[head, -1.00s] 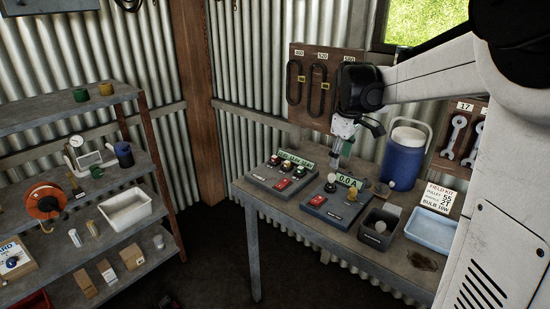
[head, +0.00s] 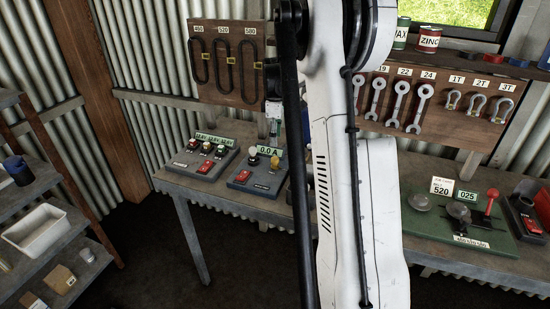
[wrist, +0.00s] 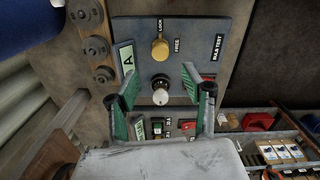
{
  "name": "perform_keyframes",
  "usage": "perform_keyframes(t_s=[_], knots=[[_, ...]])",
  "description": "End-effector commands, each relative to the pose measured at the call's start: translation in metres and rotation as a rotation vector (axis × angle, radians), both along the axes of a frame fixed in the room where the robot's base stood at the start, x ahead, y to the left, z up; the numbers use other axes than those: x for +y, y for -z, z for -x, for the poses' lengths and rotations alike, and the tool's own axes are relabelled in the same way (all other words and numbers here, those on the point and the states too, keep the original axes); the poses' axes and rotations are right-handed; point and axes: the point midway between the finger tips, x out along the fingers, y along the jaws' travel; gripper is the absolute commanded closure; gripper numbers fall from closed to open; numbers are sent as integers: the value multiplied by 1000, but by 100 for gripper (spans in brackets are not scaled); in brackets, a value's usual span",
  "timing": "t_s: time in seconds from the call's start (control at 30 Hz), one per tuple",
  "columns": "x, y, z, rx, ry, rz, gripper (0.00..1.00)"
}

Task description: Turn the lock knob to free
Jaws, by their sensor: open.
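The lock knob (wrist: 160,48) is a small yellow knob on the grey bulb-test box (wrist: 205,70) in the wrist view. LOCK is printed beyond it and FREE to its right; its narrow end seems to point at LOCK. A pale bulb (wrist: 160,92) stands in a dark socket nearer to my gripper. My gripper (wrist: 162,98) is open, its green-padded fingers on either side of the bulb, with the knob beyond the fingertips. Contact with the bulb cannot be told. In the head view the knob (head: 275,161) shows on the box, and my arm hides much of the gripper.
A second box (head: 202,163) with several coloured lamps and red switches stands left of the bulb-test box. A green panel (head: 460,220) with a red lever is on the bench at right. In the wrist view, a 0.0 A sign (wrist: 125,62) stands left of the bulb.

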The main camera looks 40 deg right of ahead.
Motion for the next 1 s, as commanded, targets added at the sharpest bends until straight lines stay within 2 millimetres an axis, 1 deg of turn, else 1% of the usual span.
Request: perform_keyframes(t_s=[0.1, 0.3, 0.5, 0.7, 0.97, 1.0], knots=[[0, 22, 0, 0, 0, 0, 56], [0, 59, 0, 0, 0, 0, 56], [0, 86, -1, 0, 0, 0, 56], [0, 97, 0, 0, 0, 0, 56], [0, 98, 0, 0, 0, 0, 56], [0, 98, 0, 0, 0, 0, 59]])
